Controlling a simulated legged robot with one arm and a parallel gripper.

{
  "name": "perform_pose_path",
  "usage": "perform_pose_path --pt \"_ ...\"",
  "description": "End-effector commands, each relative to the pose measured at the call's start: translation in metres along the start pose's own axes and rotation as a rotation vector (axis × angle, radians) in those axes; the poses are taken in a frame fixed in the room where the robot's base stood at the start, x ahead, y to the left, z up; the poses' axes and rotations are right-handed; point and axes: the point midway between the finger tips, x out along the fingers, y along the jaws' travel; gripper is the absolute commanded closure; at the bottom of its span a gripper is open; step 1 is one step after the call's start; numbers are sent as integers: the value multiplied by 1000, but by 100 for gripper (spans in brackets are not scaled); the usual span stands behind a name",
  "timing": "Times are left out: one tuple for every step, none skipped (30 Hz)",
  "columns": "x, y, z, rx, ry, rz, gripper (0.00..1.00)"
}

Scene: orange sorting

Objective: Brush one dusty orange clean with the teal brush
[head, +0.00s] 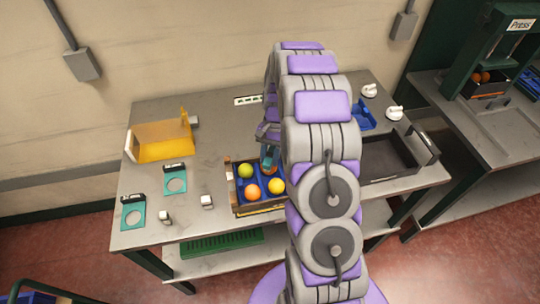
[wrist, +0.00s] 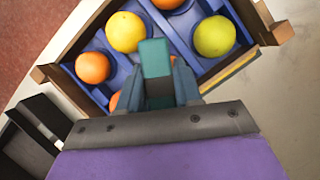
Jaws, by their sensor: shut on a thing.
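My gripper (head: 268,148) is shut on the teal brush (wrist: 155,60), over the blue-lined wooden crate (head: 235,198). The brush also shows in the head view (head: 268,160), partly hidden by my arm. In the wrist view the crate holds an orange fruit (wrist: 93,67), a yellow-orange one (wrist: 126,32), a yellow-green one (wrist: 215,36) and another orange one (wrist: 168,4) at the top edge. A further orange fruit (wrist: 115,101) is mostly hidden behind the gripper. I cannot tell whether the brush touches a fruit, or which fruit is dusty.
A yellow translucent bin (head: 162,140) and two teal ring stands (head: 175,180) stand on the table's left. A dark tray (head: 390,160) and a blue holder (head: 362,116) are on the right. A press (head: 500,50) stands on another bench.

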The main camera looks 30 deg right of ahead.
Motion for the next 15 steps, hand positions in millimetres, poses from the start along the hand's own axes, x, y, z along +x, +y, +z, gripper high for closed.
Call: perform_pose_path --pt "-2 0 -2 0 0 0 97" --pt "-2 0 -4 1 0 0 97" --pt "-2 0 -6 1 0 0 97" --pt "-3 0 -7 1 -1 0 97" --pt "-3 0 -8 1 -1 0 97" --pt "-3 0 -8 1 -1 1 97" --pt "-3 0 -9 1 -1 1 97" --pt "-3 0 -9 1 -1 1 97" --pt "-3 0 -9 0 -1 1 97" --pt "-3 0 -9 0 -1 1 97" --pt "-3 0 -9 0 -1 1 97" --pt "-3 0 -9 0 -1 1 97" --pt "-3 0 -9 0 -1 1 97" --pt "-3 0 -9 0 -1 1 97" --pt "-3 0 -9 0 -1 1 97"
